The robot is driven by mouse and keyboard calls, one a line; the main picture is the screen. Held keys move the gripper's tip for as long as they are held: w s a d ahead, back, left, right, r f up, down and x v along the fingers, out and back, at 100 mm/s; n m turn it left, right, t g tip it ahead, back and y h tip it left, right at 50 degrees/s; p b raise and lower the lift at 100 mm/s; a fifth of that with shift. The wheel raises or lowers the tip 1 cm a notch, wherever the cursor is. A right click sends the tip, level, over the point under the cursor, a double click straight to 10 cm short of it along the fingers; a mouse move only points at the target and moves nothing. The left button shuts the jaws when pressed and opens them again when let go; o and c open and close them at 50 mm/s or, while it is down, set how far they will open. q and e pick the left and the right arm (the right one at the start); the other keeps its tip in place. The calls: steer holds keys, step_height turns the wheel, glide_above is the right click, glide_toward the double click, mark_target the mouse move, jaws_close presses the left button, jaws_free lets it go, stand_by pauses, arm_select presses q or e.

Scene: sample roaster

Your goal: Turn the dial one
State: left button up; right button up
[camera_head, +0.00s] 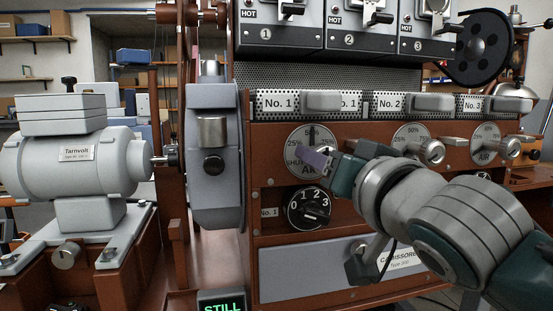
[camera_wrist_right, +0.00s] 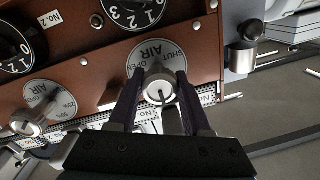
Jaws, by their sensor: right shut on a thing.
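The leftmost air dial (camera_head: 303,137) is a round metal plate marked with percentages, SHUT and AIR, on the brown panel. My right gripper (camera_head: 314,158) comes in from the right and covers much of it. In the right wrist view my right gripper (camera_wrist_right: 160,88) is shut on the metal knob (camera_wrist_right: 159,94) of this air dial (camera_wrist_right: 150,57), one finger on each side. Below it in the head view is the black No. 1 dial (camera_head: 309,208), numbered 0 to 3. The gripper does not touch it; its pointer looks near 2. My left gripper is not in view.
Two more air dials, the middle (camera_head: 418,145) and the right one (camera_head: 487,148), are on the same panel. My right arm hides the panel below them. A grey motor (camera_head: 65,160) is at the left. A lit STILL sign (camera_head: 222,307) is at the bottom.

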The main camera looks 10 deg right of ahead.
jaws_close()
